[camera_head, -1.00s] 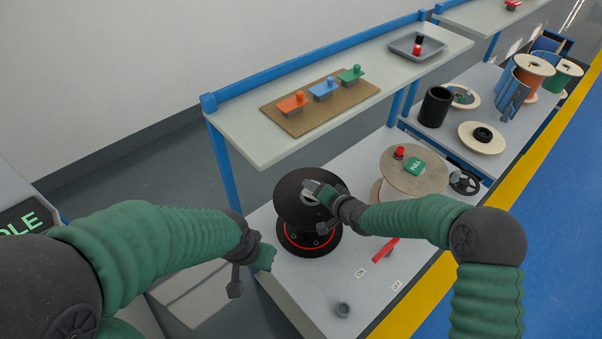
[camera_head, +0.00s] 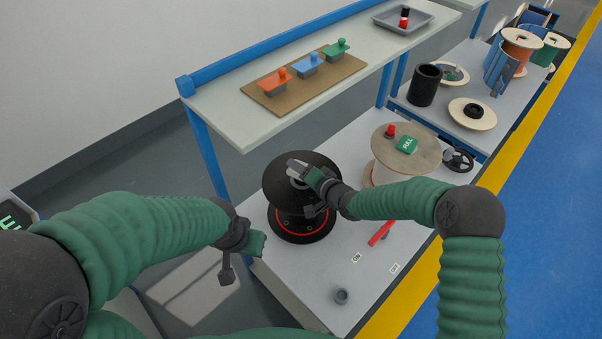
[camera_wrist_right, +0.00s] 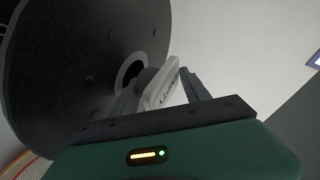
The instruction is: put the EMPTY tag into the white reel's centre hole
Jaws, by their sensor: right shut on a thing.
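My right gripper (camera_head: 299,172) is shut on a white tag (camera_head: 295,165) above the top flange of a black reel (camera_head: 280,182). In the right wrist view the tag (camera_wrist_right: 162,86) sits between the fingers (camera_wrist_right: 157,90), with small unreadable lettering and a round grey stub beside the centre hole (camera_wrist_right: 130,72) of the black flange (camera_wrist_right: 62,75). I cannot tell whether the stub is inside the hole. The only reel at the gripper looks black, not white. My left gripper (camera_head: 250,243) hangs left of the bench; its fingers are not clear.
A wooden-topped reel (camera_head: 420,168) with a green FULL tag (camera_head: 407,144) and a red knob stands right of the black reel.

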